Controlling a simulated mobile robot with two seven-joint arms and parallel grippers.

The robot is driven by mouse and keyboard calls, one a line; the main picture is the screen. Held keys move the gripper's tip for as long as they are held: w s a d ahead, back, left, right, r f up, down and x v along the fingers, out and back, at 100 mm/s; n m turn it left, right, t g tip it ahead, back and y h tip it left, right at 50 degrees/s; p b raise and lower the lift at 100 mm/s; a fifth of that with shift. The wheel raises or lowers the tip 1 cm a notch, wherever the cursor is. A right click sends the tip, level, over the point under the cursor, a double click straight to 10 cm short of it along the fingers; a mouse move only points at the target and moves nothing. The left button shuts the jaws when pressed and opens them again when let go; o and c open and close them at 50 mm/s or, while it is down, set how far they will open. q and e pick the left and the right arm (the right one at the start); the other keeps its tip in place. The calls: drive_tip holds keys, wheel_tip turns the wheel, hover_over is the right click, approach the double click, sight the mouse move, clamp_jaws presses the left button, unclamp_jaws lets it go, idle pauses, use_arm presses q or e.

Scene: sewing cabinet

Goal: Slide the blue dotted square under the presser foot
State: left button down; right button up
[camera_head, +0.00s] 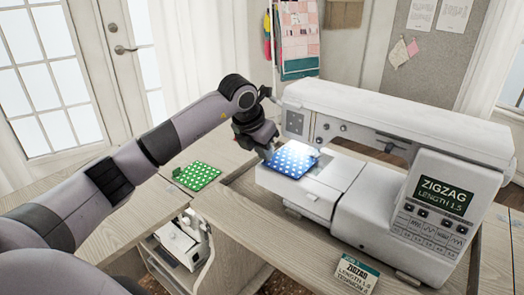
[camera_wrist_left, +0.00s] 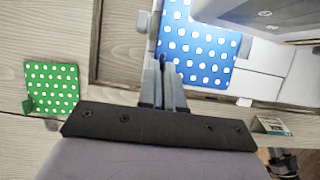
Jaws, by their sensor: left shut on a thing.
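The blue dotted square (camera_head: 290,160) lies on the white bed of the sewing machine (camera_head: 395,135), lit by the machine's lamp. It also shows in the left wrist view (camera_wrist_left: 205,52), flat, with its upper part under the machine head. My left gripper (camera_head: 268,152) is at the square's left edge, shut on it; in the left wrist view its fingers (camera_wrist_left: 163,75) are close together at that edge. The presser foot is hard to make out, hidden by the head and the glare. My right gripper is not in view.
A green dotted square (camera_head: 196,176) lies on the wooden cabinet top (camera_head: 125,220), left of the machine. A card (camera_head: 357,272) reading zigzag stands at the front. A small white machine (camera_head: 182,240) sits on a lower shelf. The machine's screen (camera_head: 443,195) reads ZIGZAG.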

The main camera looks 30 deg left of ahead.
use_arm(q)
drive_tip(key=shift+w, duration=0.15)
idle(0.3)
drive_tip(key=shift+w, duration=0.7)
drive_tip(key=shift+p, duration=0.3)
drive_tip(key=c, duration=1.2)
unclamp_jaws()
